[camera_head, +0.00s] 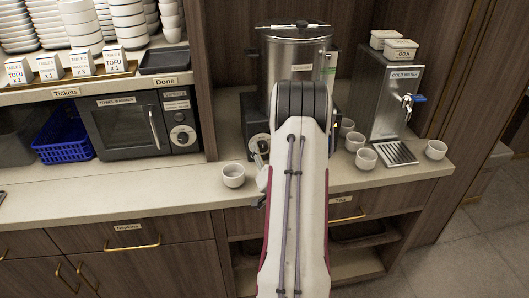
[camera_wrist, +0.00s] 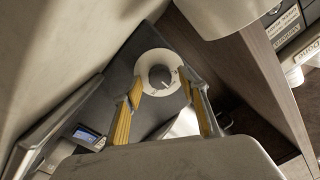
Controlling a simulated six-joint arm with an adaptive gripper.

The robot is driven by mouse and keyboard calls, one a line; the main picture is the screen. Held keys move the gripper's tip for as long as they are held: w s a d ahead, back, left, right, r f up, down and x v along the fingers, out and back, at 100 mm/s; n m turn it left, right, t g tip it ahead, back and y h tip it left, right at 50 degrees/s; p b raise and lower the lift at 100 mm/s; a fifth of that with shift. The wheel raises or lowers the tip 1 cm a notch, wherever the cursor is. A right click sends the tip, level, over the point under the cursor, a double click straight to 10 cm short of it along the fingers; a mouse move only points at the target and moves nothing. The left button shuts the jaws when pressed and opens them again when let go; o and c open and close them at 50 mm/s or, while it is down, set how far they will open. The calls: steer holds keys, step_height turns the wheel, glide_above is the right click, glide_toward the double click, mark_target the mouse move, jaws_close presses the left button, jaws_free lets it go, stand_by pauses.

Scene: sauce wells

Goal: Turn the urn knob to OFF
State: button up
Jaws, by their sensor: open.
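The urn (camera_head: 283,65) is a steel cylinder with a dark lid, standing at the back of the counter, partly hidden behind my arm. A dark panel with a pale dial shows at its lower left in the head view. In the wrist view the dark round urn knob (camera_wrist: 160,77) sits on a white dial plate (camera_wrist: 148,62) on a dark panel. Its markings are too small to read. My gripper (camera_wrist: 163,88) is open, its yellow-padded fingers pointing toward the dial, one on each side of the knob. I cannot tell whether they touch it.
A white cup (camera_head: 233,175) stands on the counter left of my arm. Several more cups (camera_head: 366,159) stand to the right, near the cold water dispenser (camera_head: 391,98). A towel warmer (camera_head: 133,127) is at the left. The counter front at left (camera_head: 110,195) is clear.

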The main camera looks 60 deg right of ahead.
steer(key=c, duration=1.1)
steer(key=shift+n, duration=0.4)
steer(key=n, duration=0.5)
steer(key=shift+g, duration=0.3)
steer(key=n, duration=0.5)
steer(key=shift+w+r+n, duration=0.1)
steer(key=shift+n, duration=0.3)
